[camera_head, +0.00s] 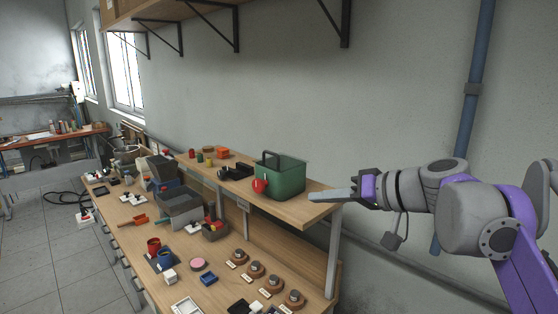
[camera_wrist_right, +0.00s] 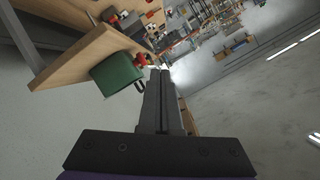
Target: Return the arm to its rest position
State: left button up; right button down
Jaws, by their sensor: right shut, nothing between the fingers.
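My right arm comes in from the right in the head view, purple and grey, stretched out roughly level. Its gripper (camera_head: 318,196) is shut and empty, at the right end of the raised wooden shelf (camera_head: 312,211). The fingers point left, toward the green bin (camera_head: 285,178), and stay apart from it. In the right wrist view the gripper's two long fingers (camera_wrist_right: 162,75) lie together, with the green bin (camera_wrist_right: 117,73) to their left. My left gripper is not in view.
A red round thing (camera_head: 259,186) is at the bin's front. Several small parts stand along the shelf. The workbench (camera_head: 180,246) below holds grey bins, cups and several round pieces. A blue pipe (camera_head: 470,100) runs down the wall behind my arm. Floor at left is mostly clear.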

jog(key=s+d+f+m+h, duration=0.1)
jog(key=s+d+f+h, duration=0.2)
jog(key=s+f, duration=0.4)
jog(key=s+d+f+g+h, duration=0.1)
jog(key=s+d+f+h, duration=0.2)
jog(key=f, duration=1.6)
jog(key=s+d+f+m+g+h, duration=0.1)
jog(key=s+d+f+h, duration=0.2)
jog(key=s+f, duration=0.8)
notch_tip(320, 180, down, 2)
jog(key=shift+s+m+h, duration=0.25)
jog(key=shift+m+h, duration=0.05)
jog(key=shift+h, duration=0.6)
